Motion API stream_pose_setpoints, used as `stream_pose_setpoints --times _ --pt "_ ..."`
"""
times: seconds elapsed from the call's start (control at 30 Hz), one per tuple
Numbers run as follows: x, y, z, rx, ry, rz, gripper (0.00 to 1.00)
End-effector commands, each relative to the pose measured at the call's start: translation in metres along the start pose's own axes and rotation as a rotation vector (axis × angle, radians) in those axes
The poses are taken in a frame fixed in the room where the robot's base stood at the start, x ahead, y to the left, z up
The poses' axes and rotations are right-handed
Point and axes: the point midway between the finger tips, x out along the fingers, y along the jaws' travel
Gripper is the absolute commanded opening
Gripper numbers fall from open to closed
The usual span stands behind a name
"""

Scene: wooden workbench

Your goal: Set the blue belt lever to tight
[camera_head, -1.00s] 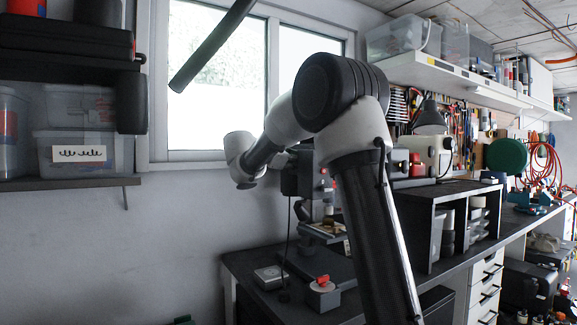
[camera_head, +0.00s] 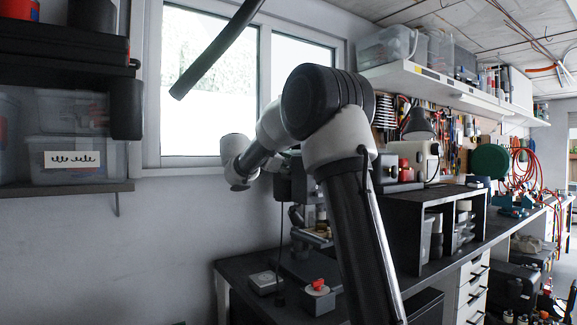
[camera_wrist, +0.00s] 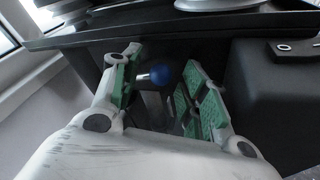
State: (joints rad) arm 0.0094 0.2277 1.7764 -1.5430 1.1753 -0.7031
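The blue ball knob (camera_wrist: 162,74) of the belt lever shows in the wrist view on a short metallic stem (camera_wrist: 143,77). It sits between the two green-padded fingers of my gripper (camera_wrist: 161,66). The fingers are spread, with a visible gap between the knob and the right pad; the knob's stem reaches toward the left pad, and I cannot tell whether they touch. In the head view, my arm partly covers the dark drill press (camera_head: 300,190) on the bench. The lever and my gripper's fingers cannot be made out there.
A small grey box with a red knob (camera_head: 318,285) and a flat light-coloured box (camera_head: 265,283) stand on the dark bench (camera_head: 240,268). A black open shelf unit (camera_head: 405,212) is to the right. In the wrist view, a dark housing (camera_wrist: 270,100) lies close to the right finger.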

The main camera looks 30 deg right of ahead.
Motion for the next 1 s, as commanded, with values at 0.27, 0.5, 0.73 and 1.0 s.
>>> stream_pose_setpoints --times 0.27,0.5,0.73,1.0 --pt "-0.016 0.002 0.000 0.001 0.002 0.005 0.44" --pt "-0.069 0.001 -0.001 0.001 0.003 0.005 0.44" --pt "-0.109 0.001 -0.001 0.000 0.001 0.003 0.44" --pt "-0.120 0.000 0.000 0.000 0.000 0.000 0.44"
